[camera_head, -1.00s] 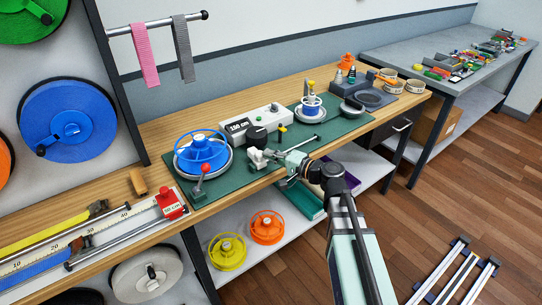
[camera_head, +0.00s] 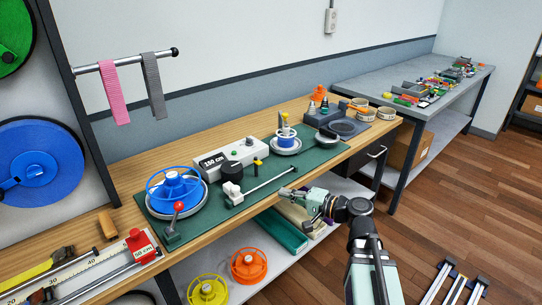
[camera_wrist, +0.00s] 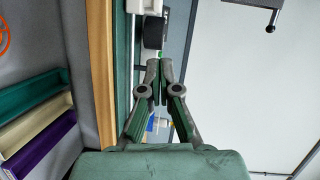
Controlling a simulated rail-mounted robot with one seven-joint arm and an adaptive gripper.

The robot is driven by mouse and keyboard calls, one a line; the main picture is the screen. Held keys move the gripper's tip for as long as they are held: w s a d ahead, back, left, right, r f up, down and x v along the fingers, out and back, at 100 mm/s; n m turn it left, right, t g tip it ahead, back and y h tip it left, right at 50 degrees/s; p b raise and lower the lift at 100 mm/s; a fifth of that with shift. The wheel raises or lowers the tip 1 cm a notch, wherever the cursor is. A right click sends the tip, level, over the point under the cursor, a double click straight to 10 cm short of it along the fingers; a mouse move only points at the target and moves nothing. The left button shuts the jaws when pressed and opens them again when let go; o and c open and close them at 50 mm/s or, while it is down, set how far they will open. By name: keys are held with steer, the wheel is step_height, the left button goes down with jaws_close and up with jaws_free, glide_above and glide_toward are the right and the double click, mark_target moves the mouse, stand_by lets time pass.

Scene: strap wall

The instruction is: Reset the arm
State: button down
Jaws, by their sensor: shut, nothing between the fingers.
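My gripper (camera_head: 287,194) is at the front edge of the workbench (camera_head: 222,226), beside the green mat (camera_head: 200,221). In the wrist view its two fingertips (camera_wrist: 159,84) are together with nothing between them. My arm reaches up from the bottom right of the head view. The blue reel (camera_head: 174,187) sits on a round base on the mat, with a red-knobbed lever (camera_head: 177,207) in front of it.
A white box with a display reading 150 cm (camera_head: 228,160) stands behind the metal rod (camera_head: 268,182). Teal and cream bins (camera_head: 283,231) lie on the lower shelf near an orange reel (camera_head: 248,264). Pink (camera_head: 112,95) and grey straps (camera_head: 153,97) hang above.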

steer(key=s+d+f+n+g+h, duration=0.1)
steer(key=s+d+f+g+h, duration=0.2)
steer(key=f, duration=0.8)
steer(key=s+f+g+h+p, duration=0.15)
steer(key=s+f, duration=0.35)
steer(key=f, duration=0.5)
steer(key=s+d+f+n+g+h+b, duration=0.1)
steer(key=s+d+f+g+h, duration=0.2)
steer(key=f, duration=0.8)
steer(key=s+d+f+n+g+h+p, duration=0.1)
steer(key=s+f+g+h, duration=0.1)
steer(key=s+f, duration=0.4)
steer(key=s+d+f+n+g+h, duration=0.1)
steer(key=s+f, duration=0.5)
steer(key=s, duration=0.9)
steer(key=s+d+f+n+g+h+p, duration=0.1)
steer(key=s+f+g+h, duration=0.2)
steer(key=s, duration=0.8)
step_height(320, 180, down, 4)
steer(key=shift+g+p, duration=0.3)
steer(key=shift+g, duration=0.95)
steer(key=shift+w, duration=0.15)
